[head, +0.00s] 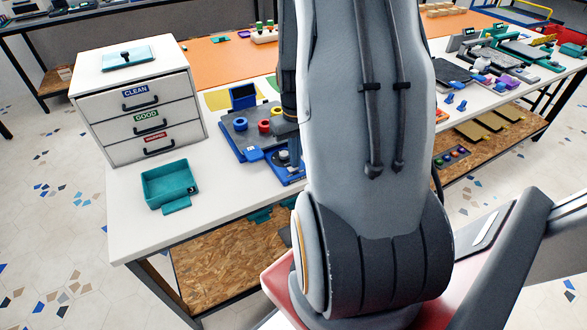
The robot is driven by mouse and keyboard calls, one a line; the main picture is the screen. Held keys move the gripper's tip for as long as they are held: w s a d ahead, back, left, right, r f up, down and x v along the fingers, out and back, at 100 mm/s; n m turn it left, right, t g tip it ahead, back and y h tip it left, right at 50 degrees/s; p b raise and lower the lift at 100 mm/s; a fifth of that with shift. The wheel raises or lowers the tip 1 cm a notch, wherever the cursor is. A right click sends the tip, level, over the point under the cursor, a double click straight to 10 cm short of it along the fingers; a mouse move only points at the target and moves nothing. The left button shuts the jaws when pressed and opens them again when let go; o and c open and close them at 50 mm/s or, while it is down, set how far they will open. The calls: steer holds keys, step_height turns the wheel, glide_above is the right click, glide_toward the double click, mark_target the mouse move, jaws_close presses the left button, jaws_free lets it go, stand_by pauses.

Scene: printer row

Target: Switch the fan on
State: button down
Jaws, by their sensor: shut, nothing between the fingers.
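No fan can be made out clearly in the head view. A small blue unit with a round grey knob (284,157) stands on the white table, left of my arm. I cannot tell whether it belongs to the fan. My arm fills the middle of the view and hides what lies behind it. My gripper (297,160) shows only in part at the arm's left edge, pointing down. It is shut and empty, at or just above the blue unit. Whether it touches the unit cannot be seen.
A white three-drawer cabinet (142,103) stands at the table's left, with a teal tray (170,186) in front. A grey plate with red, yellow and blue rings (264,126) lies beside the blue unit. Several printer-like devices (500,45) stand at right. The front left table corner is clear.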

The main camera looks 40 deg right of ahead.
steer(key=shift+f, duration=0.2)
steer(key=shift+r, duration=0.1)
step_height(320, 180, up, 7)
steer(key=p, duration=0.6)
stand_by(0.4)
stand_by(0.4)
steer(key=s+a+r+n+b, duration=0.1)
steer(key=a+r+b, duration=0.2)
steer(key=a, duration=0.9)
steer(key=s+a+r+n+t+b, duration=0.1)
steer(key=a+r+b, duration=0.1)
steer(key=a, duration=1)
steer(key=shift+s+r+n+b, duration=0.3)
steer(key=shift+r+b, duration=0.1)
steer(key=shift+b, duration=0.05)
steer(key=shift+a, duration=0.1)
